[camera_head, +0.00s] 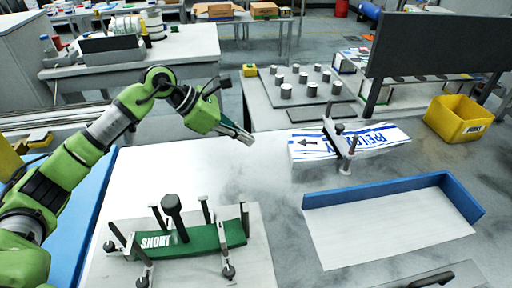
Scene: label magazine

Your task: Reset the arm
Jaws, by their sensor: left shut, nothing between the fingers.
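My left arm (70,165) is green and comes in from the left. It bends at a raised elbow and reaches down to the right. My left gripper (247,138) is shut and empty, held above the table near the back edge of the white board. Its fingers touch nothing that I can see. My right arm and right gripper do not show in this view.
A green piece marked SHORT (190,242) sits among clamps at the front left. A white-and-blue label stack (375,140) has a clamp over it. A blue-edged tray (393,187), a yellow bin (457,118) and a dark panel (437,45) stand on the right.

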